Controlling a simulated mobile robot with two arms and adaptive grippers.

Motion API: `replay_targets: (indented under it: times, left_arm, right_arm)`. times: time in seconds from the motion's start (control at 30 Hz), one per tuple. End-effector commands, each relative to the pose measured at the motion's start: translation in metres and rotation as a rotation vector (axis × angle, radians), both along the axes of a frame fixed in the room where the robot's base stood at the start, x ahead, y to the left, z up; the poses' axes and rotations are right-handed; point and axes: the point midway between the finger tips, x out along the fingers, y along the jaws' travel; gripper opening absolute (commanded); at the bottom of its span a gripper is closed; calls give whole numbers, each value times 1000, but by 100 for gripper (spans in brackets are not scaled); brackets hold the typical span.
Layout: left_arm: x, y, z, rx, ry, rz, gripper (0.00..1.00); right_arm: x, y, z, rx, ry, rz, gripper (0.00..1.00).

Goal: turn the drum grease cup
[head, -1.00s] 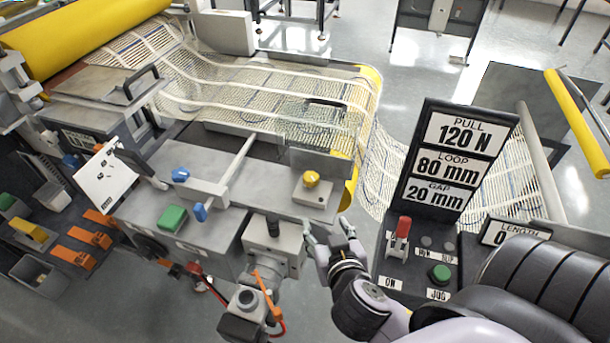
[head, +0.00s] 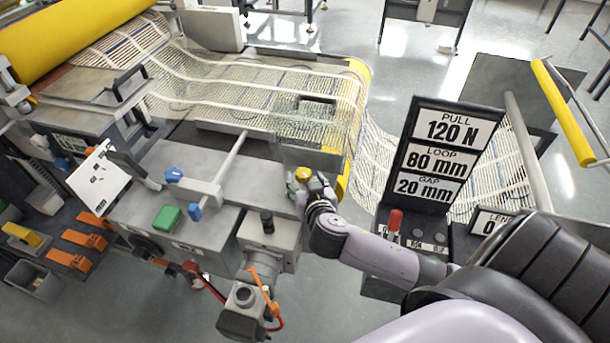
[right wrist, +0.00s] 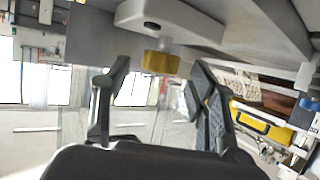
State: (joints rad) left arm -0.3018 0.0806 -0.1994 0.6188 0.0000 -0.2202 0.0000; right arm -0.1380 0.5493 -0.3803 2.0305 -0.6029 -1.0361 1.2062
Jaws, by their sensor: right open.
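The drum grease cup appears to be the yellow round cap (head: 302,173) near the right end of the grey machine top in the head view. In the right wrist view the yellow cap (right wrist: 160,62) sits on a short pale stem under a grey block, ahead of the fingers. My right gripper (head: 309,184) is just in front of the cap in the head view and partly covers its mount. In the right wrist view my right gripper (right wrist: 160,80) is open, one finger on each side of the cap's line, with nothing held. Contact is not visible. My left gripper is out of view.
A sign panel (head: 435,155) stands right of my right arm, with a red-handled switch (head: 394,221) below. A dark knob (head: 267,222) on a grey box is left of the gripper. A mesh web (head: 250,85) runs behind. Green (head: 167,216) and blue controls are further left.

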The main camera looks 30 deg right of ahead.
Motion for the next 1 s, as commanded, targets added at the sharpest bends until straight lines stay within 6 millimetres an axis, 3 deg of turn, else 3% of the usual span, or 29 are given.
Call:
replay_targets:
  times: [0.2,0.5,1.0]
  left_arm:
    - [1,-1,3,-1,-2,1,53]
    - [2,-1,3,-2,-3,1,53]
    - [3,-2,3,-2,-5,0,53]
  right_arm:
    - [15,-6,-6,0,0,1,53]
    - [16,-6,-8,0,1,1,52]
    - [16,-6,-8,0,1,1,19]
